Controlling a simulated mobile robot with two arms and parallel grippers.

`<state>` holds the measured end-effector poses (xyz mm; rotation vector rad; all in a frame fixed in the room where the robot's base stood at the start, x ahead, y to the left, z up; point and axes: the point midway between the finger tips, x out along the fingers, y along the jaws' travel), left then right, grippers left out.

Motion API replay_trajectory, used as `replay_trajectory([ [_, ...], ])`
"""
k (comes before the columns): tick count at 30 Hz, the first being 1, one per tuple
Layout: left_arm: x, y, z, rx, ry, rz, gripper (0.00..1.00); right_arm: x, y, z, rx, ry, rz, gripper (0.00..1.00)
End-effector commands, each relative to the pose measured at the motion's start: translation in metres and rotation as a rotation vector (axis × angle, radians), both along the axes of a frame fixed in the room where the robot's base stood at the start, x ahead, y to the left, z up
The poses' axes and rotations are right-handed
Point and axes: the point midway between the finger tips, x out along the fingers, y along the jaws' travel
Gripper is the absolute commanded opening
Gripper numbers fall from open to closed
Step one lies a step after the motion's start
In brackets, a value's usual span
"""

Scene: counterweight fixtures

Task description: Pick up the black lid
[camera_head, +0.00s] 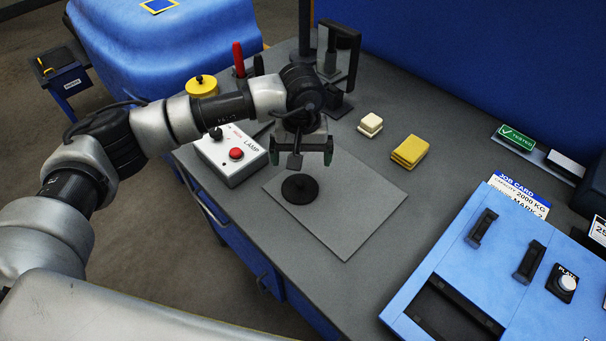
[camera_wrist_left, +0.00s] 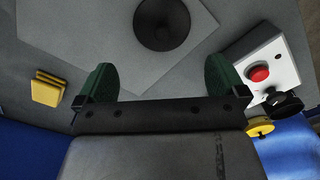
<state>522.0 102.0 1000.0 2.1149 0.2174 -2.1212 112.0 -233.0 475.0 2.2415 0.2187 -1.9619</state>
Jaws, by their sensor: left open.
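The black lid (camera_head: 299,189) is a round dark disc with a small raised centre. It lies flat on a grey square mat (camera_head: 352,213) on the workbench. In the left wrist view the lid (camera_wrist_left: 162,24) shows at the top, beyond the fingers and partly cut by the frame edge. My left gripper (camera_head: 301,160) hangs above the far side of the lid, pointing down. Its green-padded fingers are wide apart with nothing between them, and it appears clear of the lid. The left wrist view also shows both fingers (camera_wrist_left: 160,78). My right gripper is not in view.
A white lamp box (camera_head: 230,155) with a red button stands left of the mat. A yellow round piece (camera_head: 201,86) with a black knob is behind it. Yellow pads (camera_head: 410,151) and a cream block (camera_head: 370,125) lie behind the mat. A blue fixture (camera_head: 497,270) stands at the right.

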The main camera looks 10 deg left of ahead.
Motion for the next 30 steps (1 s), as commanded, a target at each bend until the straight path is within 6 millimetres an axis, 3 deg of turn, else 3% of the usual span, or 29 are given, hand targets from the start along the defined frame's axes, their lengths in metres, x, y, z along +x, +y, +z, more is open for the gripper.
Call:
replay_trajectory([
  [6, -0.001, 0.000, -0.030, -0.002, 0.003, 0.000, 1.00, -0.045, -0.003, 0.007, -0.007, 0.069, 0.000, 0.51],
  [9, -0.001, 0.000, -0.037, -0.002, 0.002, 0.001, 1.00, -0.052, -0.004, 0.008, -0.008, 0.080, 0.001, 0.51],
  [19, 0.000, 0.003, -0.079, -0.003, 0.004, 0.001, 1.00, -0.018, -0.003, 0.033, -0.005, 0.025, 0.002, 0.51],
  [29, 0.000, 0.003, -0.089, -0.004, 0.000, -0.001, 1.00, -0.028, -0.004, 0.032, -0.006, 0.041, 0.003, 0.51],
  [30, 0.000, 0.003, -0.089, -0.004, 0.000, -0.001, 0.94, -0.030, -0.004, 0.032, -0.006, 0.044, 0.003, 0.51],
])
